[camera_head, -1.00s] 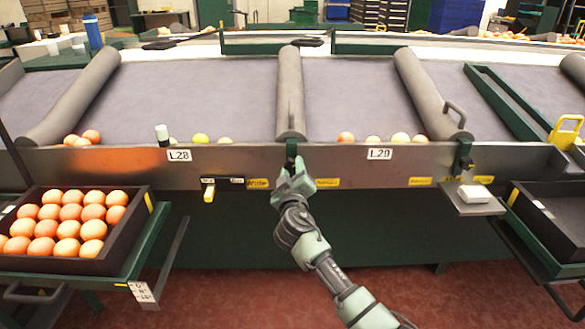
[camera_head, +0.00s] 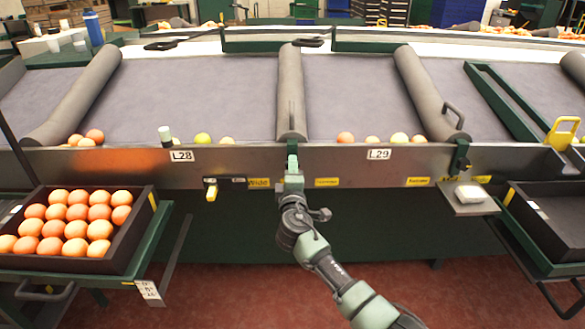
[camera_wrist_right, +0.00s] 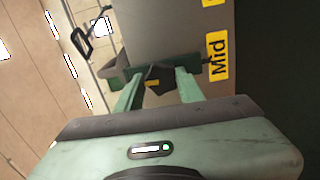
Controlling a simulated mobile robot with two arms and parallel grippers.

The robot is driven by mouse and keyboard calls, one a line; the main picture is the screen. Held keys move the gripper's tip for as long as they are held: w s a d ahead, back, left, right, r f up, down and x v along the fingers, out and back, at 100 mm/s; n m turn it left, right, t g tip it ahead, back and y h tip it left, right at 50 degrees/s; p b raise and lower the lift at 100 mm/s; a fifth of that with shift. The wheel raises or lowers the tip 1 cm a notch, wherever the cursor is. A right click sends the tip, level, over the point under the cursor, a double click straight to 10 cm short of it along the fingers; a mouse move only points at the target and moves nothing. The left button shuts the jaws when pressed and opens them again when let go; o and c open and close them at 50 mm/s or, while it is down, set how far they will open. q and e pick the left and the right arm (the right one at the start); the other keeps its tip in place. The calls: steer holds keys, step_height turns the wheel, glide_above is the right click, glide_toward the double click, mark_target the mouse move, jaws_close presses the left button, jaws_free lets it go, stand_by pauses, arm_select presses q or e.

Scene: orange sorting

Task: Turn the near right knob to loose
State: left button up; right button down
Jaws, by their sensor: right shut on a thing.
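My right gripper (camera_head: 292,172) is at the front rail, below the lower end of the middle padded divider (camera_head: 290,95). A dark green bracket (camera_wrist_right: 192,60) sits just beyond the fingertips. In the head view the gripper hides the knob. A similar dark green clamp (camera_head: 461,157) is on the rail at the lower end of the divider to the right. My left gripper is out of view.
A crate of oranges (camera_head: 143,228) stands at left, and a small shelf (camera_head: 470,206) juts out at right. Several fruits lie along the rail.

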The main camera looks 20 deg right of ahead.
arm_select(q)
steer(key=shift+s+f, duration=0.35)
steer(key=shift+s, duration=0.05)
arm_select(e)
steer(key=shift+f+n, duration=0.1)
steer(key=shift+n, duration=0.3)
steer(key=c, duration=0.9)
jaws_free()
